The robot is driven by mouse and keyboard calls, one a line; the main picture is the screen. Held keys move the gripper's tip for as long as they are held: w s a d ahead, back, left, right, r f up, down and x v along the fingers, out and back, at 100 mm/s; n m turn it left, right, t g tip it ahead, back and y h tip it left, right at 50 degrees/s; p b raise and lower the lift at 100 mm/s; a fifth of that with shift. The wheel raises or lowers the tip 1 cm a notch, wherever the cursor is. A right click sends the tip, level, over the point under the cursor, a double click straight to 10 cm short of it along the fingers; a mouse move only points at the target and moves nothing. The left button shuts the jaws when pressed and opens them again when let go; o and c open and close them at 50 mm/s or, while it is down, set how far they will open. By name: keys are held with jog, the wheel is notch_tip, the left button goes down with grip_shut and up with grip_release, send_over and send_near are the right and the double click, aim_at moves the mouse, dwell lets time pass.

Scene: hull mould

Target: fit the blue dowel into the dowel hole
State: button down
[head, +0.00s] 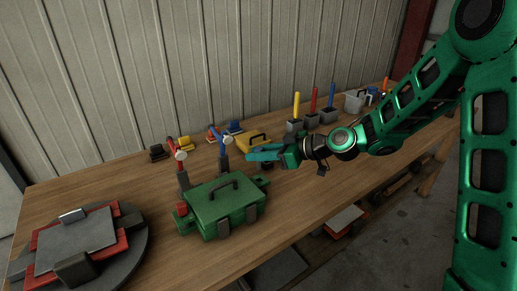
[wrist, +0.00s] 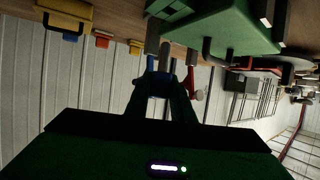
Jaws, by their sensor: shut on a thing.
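A blue rod (head: 332,95), which looks like the blue dowel, stands upright in a grey block (head: 329,116) at the back right in the head view. My gripper (head: 249,156) reaches left over the table, beside the green case. In the wrist view the fingers (wrist: 160,80) close in on a blue thing (wrist: 157,86). I cannot tell whether that is a separate piece or part of the blue-handled post (head: 225,145) just left of the fingertips. I cannot make out the dowel hole.
The green case (head: 224,203) stands below my gripper, with a red-handled post (head: 181,170) at its left. A yellow case (head: 250,139) is behind. A round mould (head: 75,240) fills the left end. Yellow (head: 297,105) and red (head: 314,98) rods stand in blocks.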

aim_at(258, 164)
jog(key=shift+f, duration=1.6)
jog(key=shift+s+f, duration=0.1)
jog(key=shift+f, duration=0.45)
dwell(1.1)
jog(key=shift+r, duration=0.25)
jog(key=shift+f, duration=1.7)
dwell(1.3)
jog(key=c, duration=1.5)
grip_release()
jog(key=shift+o, duration=0.2)
jog(key=v, duration=1)
jog(key=shift+d, duration=0.35)
jog(key=shift+s, duration=0.1)
